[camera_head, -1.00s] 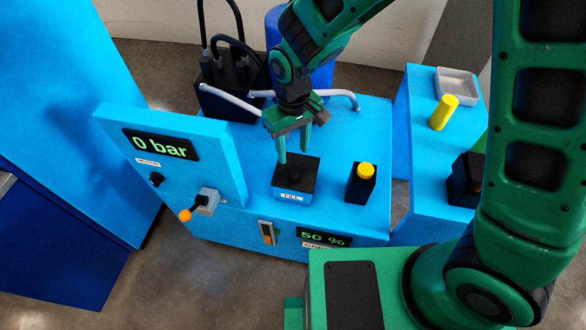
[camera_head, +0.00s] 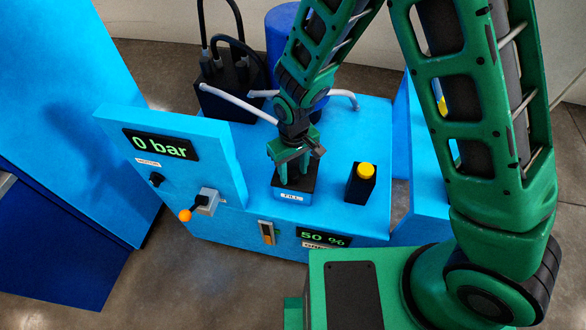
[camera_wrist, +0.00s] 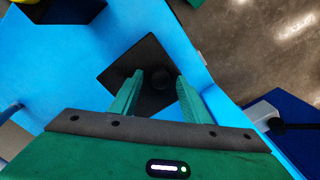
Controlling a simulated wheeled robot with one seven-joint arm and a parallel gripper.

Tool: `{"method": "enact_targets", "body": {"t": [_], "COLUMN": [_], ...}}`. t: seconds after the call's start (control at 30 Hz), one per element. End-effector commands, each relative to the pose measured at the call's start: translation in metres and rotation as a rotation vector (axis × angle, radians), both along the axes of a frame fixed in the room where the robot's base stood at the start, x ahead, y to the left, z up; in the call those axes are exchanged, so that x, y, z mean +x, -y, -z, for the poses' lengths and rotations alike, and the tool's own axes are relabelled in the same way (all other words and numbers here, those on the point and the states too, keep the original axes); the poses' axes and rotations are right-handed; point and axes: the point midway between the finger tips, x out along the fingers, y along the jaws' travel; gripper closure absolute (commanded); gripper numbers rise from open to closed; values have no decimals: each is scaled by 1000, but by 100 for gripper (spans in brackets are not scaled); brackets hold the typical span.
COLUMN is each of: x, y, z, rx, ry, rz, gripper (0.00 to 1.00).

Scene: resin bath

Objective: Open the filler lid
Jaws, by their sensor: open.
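The filler lid (camera_wrist: 130,57) is a dark square plate with a round dark knob (camera_wrist: 158,78) on top. In the head view it tops the small black box with a white label (camera_head: 293,196) on the blue bench, and my gripper mostly hides it. My gripper (camera_head: 292,174) points down right over the lid. In the wrist view my gripper (camera_wrist: 160,84) is open, one green finger on each side of the knob. Whether the fingers touch the knob cannot be told. The lid looks closed.
A black block with a yellow button (camera_head: 366,170) stands just right of the lid. The upright panel (camera_head: 180,155) reads 0 bar and carries an orange-tipped lever (camera_head: 185,215). A display (camera_head: 324,237) reads 50 %. White pipes (camera_head: 345,97) and a blue drum (camera_head: 285,35) stand behind.

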Motion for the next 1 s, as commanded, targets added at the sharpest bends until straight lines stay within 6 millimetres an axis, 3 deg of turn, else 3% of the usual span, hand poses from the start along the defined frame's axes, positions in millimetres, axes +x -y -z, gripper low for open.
{"method": "enact_targets", "body": {"t": [0.13,0.3,0.67,1.0], "x": [0,0,4,18], "y": [0,0,1,5], "z": [0,0,-4,-20], "rx": [0,0,8,50], "ry": [0,0,-31,-211], "rz": [0,0,3,7], "gripper": [60,100,100,100]}}
